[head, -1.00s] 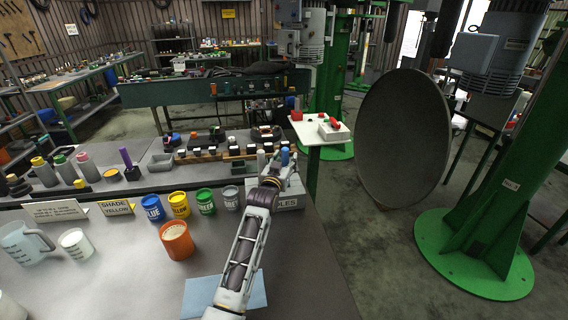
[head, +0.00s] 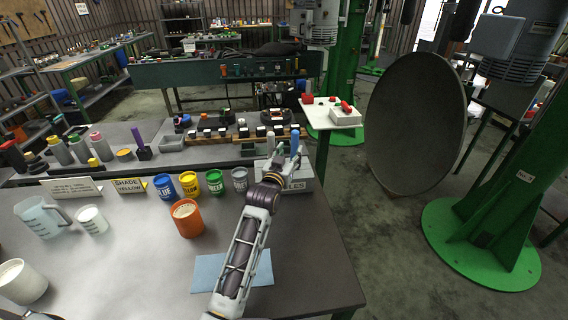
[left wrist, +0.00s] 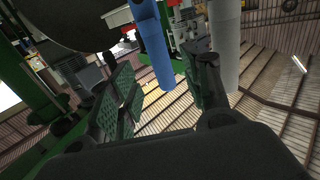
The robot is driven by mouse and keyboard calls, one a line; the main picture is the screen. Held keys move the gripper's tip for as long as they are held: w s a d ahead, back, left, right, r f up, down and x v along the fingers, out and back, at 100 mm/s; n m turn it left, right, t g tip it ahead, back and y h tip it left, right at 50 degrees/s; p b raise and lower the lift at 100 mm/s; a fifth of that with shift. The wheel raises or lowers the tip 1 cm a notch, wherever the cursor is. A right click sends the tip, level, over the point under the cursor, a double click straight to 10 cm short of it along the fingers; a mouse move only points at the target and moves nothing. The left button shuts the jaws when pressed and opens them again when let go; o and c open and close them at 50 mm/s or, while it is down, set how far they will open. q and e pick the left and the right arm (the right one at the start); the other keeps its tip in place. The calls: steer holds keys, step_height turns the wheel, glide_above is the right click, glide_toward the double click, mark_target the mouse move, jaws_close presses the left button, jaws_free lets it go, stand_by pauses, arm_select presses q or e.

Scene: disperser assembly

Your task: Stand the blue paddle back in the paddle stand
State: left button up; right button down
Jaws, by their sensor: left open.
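The blue paddle (head: 295,142) shows as an upright blue handle above the paddle stand (head: 299,185), a pale box with a partly covered label. My left gripper (head: 280,163) is at the stand, close to the blue handle. In the left wrist view, the blue handle (left wrist: 158,50) shows between the two open fingers of my left gripper (left wrist: 165,92), with gaps beside it. A pale grey handle (left wrist: 224,40) stands just outside the right-hand finger. The paddle's lower end is hidden, so I cannot tell whether it is seated. My right gripper is not in view.
Blue, yellow, green and grey cans stand in a row left of the stand, with the grey can (head: 240,179) nearest. An orange cup (head: 187,218) and a light blue mat (head: 207,272) are in front. The bench's right edge lies beyond the stand.

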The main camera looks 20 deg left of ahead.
arm_select(q)
steer(key=shift+s+a, duration=0.2)
steer(key=shift+s, duration=2.5)
step_height(320, 180, up, 9)
steer(key=p, duration=0.9)
steer(key=shift+r, duration=0.15)
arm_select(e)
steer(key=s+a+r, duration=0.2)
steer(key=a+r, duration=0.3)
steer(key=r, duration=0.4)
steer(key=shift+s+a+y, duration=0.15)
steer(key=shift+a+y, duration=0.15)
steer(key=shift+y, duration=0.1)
